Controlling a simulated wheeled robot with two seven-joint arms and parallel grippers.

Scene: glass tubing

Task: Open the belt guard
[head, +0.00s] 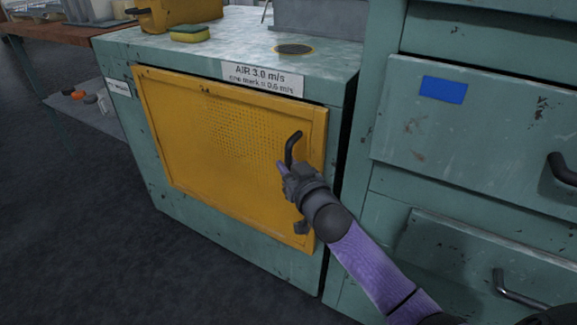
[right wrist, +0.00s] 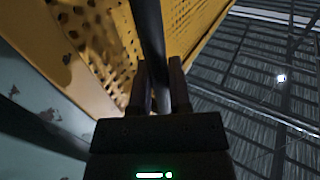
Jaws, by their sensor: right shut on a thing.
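The belt guard (head: 215,140) is a yellow perforated door on the front of a green cabinet. It lies flat or nearly flat against the front; I cannot tell whether there is a small gap. A dark bar handle (head: 293,147) stands upright near its right edge. My right gripper (head: 283,168) is shut on the lower part of this handle. In the right wrist view the handle (right wrist: 148,28) runs between the two fingers of the gripper (right wrist: 160,68), with the yellow perforated guard (right wrist: 95,45) beside it. My left gripper is not in view.
The green cabinet (head: 225,55) carries a label (head: 262,76) and a sponge (head: 189,34) on top. A drawer unit (head: 480,120) with protruding handles stands close on the right. The dark floor (head: 60,230) in front and to the left is clear. A bench (head: 55,30) stands back left.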

